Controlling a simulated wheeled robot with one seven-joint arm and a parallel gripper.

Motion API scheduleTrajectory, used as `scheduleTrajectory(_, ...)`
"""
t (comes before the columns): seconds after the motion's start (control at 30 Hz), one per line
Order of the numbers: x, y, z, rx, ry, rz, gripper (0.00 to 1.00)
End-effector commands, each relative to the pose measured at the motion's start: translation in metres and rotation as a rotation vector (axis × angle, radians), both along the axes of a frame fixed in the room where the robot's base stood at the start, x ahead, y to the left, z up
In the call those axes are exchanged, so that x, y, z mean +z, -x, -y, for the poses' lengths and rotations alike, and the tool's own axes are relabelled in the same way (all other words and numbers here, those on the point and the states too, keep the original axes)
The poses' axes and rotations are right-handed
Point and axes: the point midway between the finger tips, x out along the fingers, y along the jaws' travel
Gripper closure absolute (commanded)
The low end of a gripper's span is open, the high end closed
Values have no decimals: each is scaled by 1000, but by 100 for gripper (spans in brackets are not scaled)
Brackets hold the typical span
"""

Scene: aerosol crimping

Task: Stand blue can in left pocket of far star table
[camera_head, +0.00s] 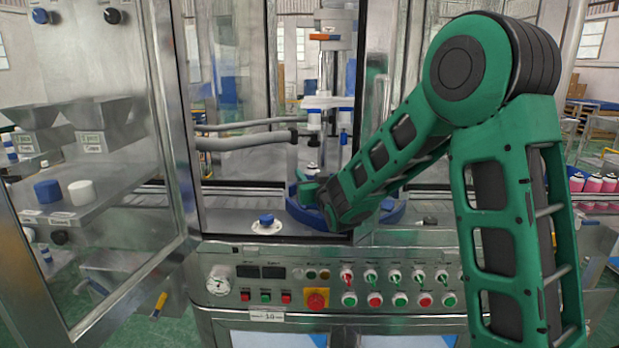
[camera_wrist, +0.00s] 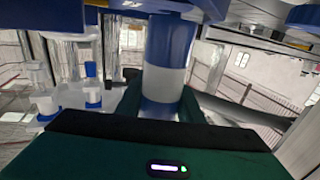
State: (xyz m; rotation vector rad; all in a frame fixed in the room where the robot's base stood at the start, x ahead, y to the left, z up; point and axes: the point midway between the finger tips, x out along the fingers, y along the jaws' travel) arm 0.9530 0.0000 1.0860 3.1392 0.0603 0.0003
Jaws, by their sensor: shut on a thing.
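My gripper (camera_head: 318,190) reaches into the machine through the open door and is over the blue star table (camera_head: 398,214). In the wrist view a blue can (camera_wrist: 166,78) with a pale band stands between the dark finger pads, and my gripper is shut on it. In the head view my gripper and forearm hide most of the can. They also cover much of the star table, so its pockets cannot be made out. I cannot tell whether the can touches the table.
A small blue-topped piece (camera_head: 267,219) sits on a white disc on the deck, left of the star table. A vertical head (camera_head: 328,102) hangs above my gripper. The glass door (camera_head: 120,130) stands open at left. A control panel (camera_head: 330,285) runs along the front.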

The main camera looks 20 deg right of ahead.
Motion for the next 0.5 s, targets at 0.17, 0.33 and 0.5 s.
scheduleTrajectory(0.17, -7, 0, 0, 0, 1, -1, 88)
scheduleTrajectory(0.33, -13, 0, 1, -1, 1, -2, 88)
scheduleTrajectory(0.5, -18, 0, 1, -1, 1, -1, 88)
